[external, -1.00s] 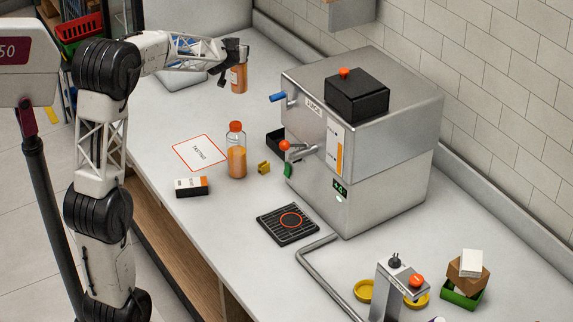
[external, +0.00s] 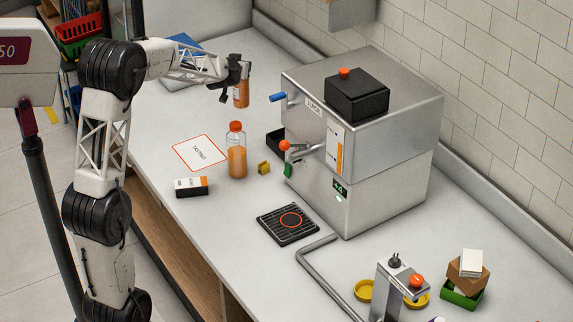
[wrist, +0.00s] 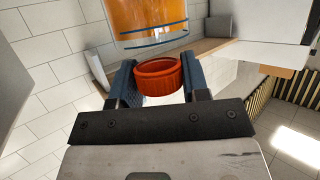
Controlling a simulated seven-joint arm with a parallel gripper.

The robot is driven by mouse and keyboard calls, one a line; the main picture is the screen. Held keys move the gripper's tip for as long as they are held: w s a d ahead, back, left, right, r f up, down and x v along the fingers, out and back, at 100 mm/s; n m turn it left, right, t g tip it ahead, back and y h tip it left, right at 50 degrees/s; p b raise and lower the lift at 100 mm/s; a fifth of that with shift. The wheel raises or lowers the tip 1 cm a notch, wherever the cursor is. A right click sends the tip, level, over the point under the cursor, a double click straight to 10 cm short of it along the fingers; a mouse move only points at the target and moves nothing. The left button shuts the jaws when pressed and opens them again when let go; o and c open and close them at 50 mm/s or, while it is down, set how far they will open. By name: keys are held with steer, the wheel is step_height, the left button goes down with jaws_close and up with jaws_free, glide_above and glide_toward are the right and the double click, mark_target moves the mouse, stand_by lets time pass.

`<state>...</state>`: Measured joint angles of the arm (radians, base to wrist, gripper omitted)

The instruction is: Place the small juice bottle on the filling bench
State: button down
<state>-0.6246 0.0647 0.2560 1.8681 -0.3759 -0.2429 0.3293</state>
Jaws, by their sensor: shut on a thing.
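My gripper (external: 238,68) is shut on the small juice bottle (external: 241,95), above the far part of the pale counter (external: 225,120). The bottle is orange and hangs below my gripper. In the wrist view the bottle's red-orange cap (wrist: 158,77) is between my fingers, and its orange body (wrist: 148,18) shows beyond it. A taller bottle of orange juice (external: 237,160) with an orange cap stands upright on the counter, nearer the camera than my gripper. I cannot tell which part of the counter is the filling bench.
A white sheet with a red border (external: 199,152) and a small box (external: 191,187) lie left of the tall bottle. The steel juicer (external: 365,145) stands to the right. A black grate with a red ring (external: 288,225) lies in front. Bare counter surrounds the sheet.

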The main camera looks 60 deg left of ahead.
mark_target(242, 91)
steer(key=f, duration=0.3)
steer(key=d+f, duration=0.1)
steer(key=f, duration=0.5)
steer(key=shift+s+d, duration=0.25)
steer(key=shift+s, duration=0.1)
steer(key=shift+w+d+r, duration=0.2)
steer(key=shift+d+r, duration=0.05)
steer(key=shift+r, duration=0.05)
steer(key=s+d+f+m+t+h, duration=0.1)
steer(key=s+d+f+m+h, duration=0.15)
steer(key=d, duration=0.95)
steer(key=s+d+f+m+t+h, duration=0.1)
steer(key=s+d+f+m+h, duration=0.15)
steer(key=d, duration=0.95)
steer(key=s+d+f+m+t+h, duration=0.1)
steer(key=d+f+m+h, duration=0.15)
steer(key=d, duration=0.95)
steer(key=w+d+m+h, duration=0.2)
steer(key=w+d+h, duration=0.1)
steer(key=d, duration=1)
steer(key=w+d+m+h, duration=0.3)
steer(key=d+h, duration=0.1)
steer(key=d, duration=0.9)
steer(key=shift+w+d+f+g, duration=0.15)
steer(key=shift+w+f+g, duration=0.15)
steer(key=shift+f, duration=0.1)
